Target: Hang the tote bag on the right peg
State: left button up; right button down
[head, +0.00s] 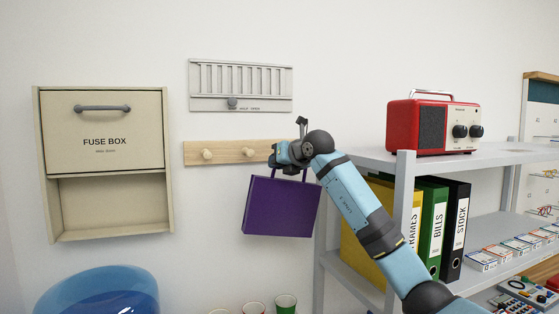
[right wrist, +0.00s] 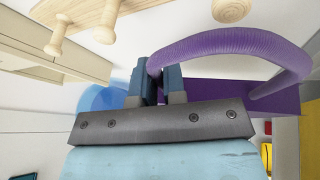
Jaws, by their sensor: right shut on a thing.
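The purple tote bag (head: 280,206) hangs below my right gripper (head: 282,158), in front of the wall and just under the wooden peg rail (head: 228,152). In the right wrist view my right gripper (right wrist: 157,82) is shut on one end of the bag's looped purple handle (right wrist: 235,42). The right peg (right wrist: 231,9) shows at the top of that view, apart in the picture from the handle loop. In the head view my gripper hides the rail's right end and this peg. The left peg (head: 207,154) and middle peg (head: 248,152) are bare. My left gripper is out of view.
A fuse box (head: 105,140) is on the wall at left, and a grey slotted panel (head: 240,104) is above the rail. A grey shelf (head: 350,157) with a red radio (head: 432,125) and binders stands at right. A blue bin (head: 100,292) and several cups are below.

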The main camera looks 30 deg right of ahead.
pick_arm(q)
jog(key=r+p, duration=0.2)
jog(key=p, duration=0.1)
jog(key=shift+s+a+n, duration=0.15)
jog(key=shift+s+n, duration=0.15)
pick_arm(e)
jog(key=w, duration=0.1)
jog(key=w+d, duration=0.1)
jog(key=w, duration=0.3)
jog(key=shift+w+d+r, duration=0.1)
jog(key=shift+w+d, duration=0.05)
jog(key=shift+d, duration=0.1)
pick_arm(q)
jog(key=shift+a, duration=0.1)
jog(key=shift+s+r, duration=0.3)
